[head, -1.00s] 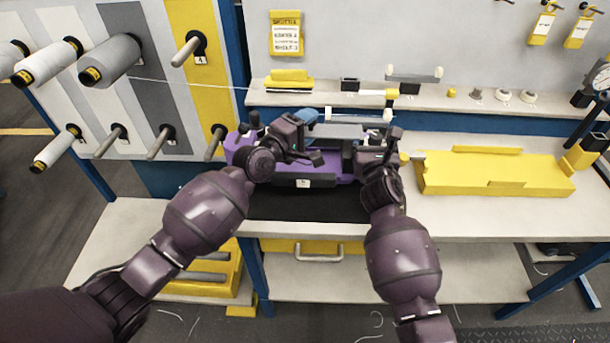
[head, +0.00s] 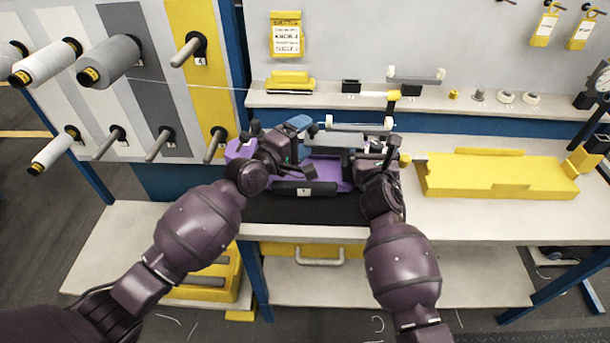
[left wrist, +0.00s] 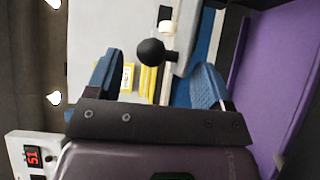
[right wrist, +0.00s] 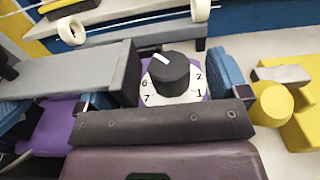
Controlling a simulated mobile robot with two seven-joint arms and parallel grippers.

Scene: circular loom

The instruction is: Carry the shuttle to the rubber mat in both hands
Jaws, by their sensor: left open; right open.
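The shuttle looks like the purple body (head: 328,172) on the bench, with a dark labelled bar (head: 303,190) along its front. The black rubber mat (head: 285,210) shows in front of it; I cannot tell whether they touch. My left gripper (head: 301,140) is open above the shuttle's left part. In the left wrist view a black ball knob (left wrist: 151,53) is between its blue fingers, with purple body (left wrist: 275,80) to the right. My right gripper (head: 376,152) is open at the right end. In the right wrist view a numbered dial knob (right wrist: 169,73) shows between its fingers. The arms hide much of the shuttle.
A yellow tray (head: 495,176) lies on the bench to the right, close to my right gripper. A shelf (head: 430,105) with small parts runs behind. A rack with thread spools (head: 108,60) stands to the left. The bench front edge is just before the mat.

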